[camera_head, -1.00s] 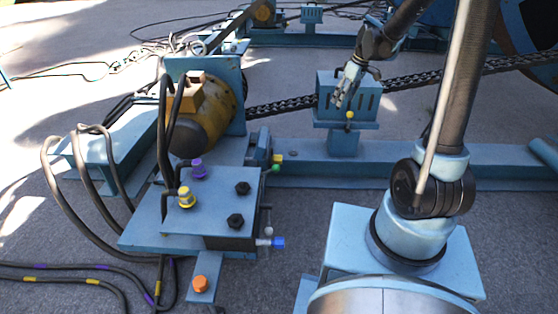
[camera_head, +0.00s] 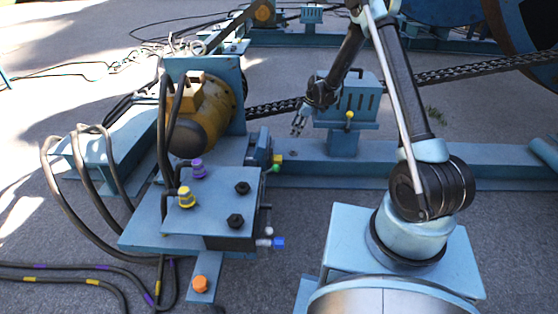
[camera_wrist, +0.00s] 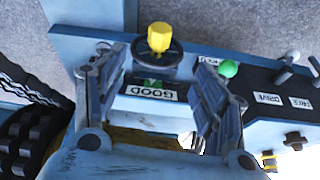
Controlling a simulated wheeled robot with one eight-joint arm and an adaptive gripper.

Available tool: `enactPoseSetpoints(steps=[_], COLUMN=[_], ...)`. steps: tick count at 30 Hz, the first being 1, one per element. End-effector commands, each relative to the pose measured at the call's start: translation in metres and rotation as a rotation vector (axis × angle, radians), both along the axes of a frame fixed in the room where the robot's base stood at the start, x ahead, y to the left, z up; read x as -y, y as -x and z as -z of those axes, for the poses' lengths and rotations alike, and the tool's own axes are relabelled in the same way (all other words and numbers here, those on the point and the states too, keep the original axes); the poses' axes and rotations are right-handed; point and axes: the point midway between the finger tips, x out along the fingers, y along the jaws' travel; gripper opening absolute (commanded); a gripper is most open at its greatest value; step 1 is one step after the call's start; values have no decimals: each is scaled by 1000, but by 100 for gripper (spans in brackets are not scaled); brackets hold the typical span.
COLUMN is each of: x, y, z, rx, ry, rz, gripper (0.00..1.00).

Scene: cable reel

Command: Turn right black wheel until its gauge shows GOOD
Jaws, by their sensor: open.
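In the wrist view, a black wheel (camera_wrist: 172,66) with a yellow knob (camera_wrist: 158,37) sits on a blue panel, beyond my fingers. A label reading GOOD (camera_wrist: 151,92), upside down with a green mark above it, shows just below the wheel; I see no needle clearly. My gripper (camera_wrist: 158,62) is open and empty, one finger on each side of the wheel and label; contact cannot be told. In the head view my gripper (camera_head: 298,126) hangs above and right of the small yellow knob (camera_head: 278,159) at the machine's edge. The wheel itself is not clear there.
A green ball knob (camera_wrist: 228,68) is close to the right finger, with labelled levers (camera_wrist: 284,76) farther right. In the head view, a blue slotted box (camera_head: 347,97) and a chain (camera_head: 275,107) are beside my gripper. A yellow motor (camera_head: 205,122) stands to the left.

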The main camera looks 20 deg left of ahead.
Motion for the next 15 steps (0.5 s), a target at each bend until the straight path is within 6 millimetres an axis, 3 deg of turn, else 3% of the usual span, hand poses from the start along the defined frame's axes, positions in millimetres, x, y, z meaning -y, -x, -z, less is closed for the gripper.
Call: enactPoseSetpoints(steps=[4, 15], x=[-17, -31], y=[1, 4], z=[27, 57], rx=[5, 10], ry=[-12, -18], rz=[-53, -81], gripper=[65, 65])
